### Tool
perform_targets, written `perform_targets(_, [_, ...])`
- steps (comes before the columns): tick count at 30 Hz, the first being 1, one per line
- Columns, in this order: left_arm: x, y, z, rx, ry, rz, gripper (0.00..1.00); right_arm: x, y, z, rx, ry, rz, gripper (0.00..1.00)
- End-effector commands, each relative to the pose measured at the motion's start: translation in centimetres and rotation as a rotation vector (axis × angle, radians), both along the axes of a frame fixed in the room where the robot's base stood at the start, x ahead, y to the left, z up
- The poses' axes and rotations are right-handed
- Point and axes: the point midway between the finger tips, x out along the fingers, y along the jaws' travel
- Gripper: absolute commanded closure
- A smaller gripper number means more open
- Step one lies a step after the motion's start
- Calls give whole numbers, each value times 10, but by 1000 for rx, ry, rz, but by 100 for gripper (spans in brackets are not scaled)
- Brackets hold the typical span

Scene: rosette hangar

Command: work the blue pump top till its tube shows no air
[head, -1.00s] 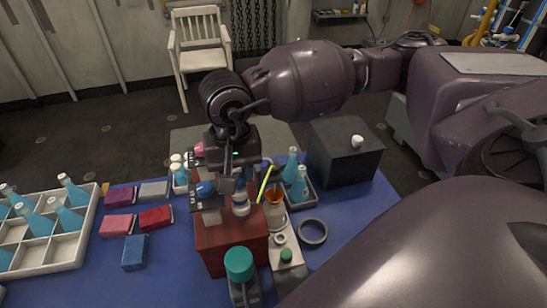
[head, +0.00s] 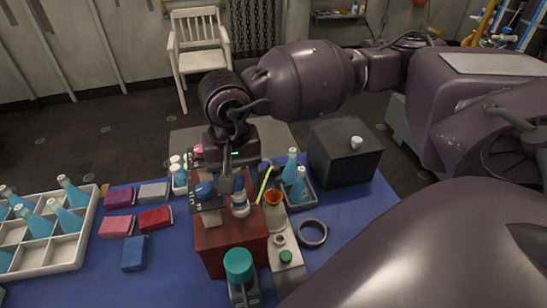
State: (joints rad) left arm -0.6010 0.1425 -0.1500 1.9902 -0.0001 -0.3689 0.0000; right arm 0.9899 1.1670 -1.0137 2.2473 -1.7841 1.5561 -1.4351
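The blue pump top (head: 204,190) is a small round blue piece on a dark plate, over the left part of the red box (head: 224,252). My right gripper (head: 226,186) points down just to the right of the blue top, and I cannot tell whether they touch. Its fingers are small and dark, and I cannot tell whether they are open or shut. The tube of the blue top and any air in it cannot be made out. A similar pink top (head: 199,149) sits behind, partly hidden by my gripper. My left gripper is not in view.
A white-and-blue bottle (head: 240,204), a yellow-green stick (head: 264,184) and an orange funnel-like cup (head: 273,197) stand close on the right. A teal-capped container (head: 239,265) stands in front. A white bottle crate (head: 82,238) is at left. A black box (head: 343,158) stands back right.

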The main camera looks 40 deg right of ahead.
Motion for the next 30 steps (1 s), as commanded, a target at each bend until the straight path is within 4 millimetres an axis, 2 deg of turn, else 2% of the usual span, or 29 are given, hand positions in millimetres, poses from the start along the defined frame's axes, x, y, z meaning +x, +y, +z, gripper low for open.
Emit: perform_targets(30, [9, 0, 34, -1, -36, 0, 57, 0, 0, 65, -1, -2, 0, 43])
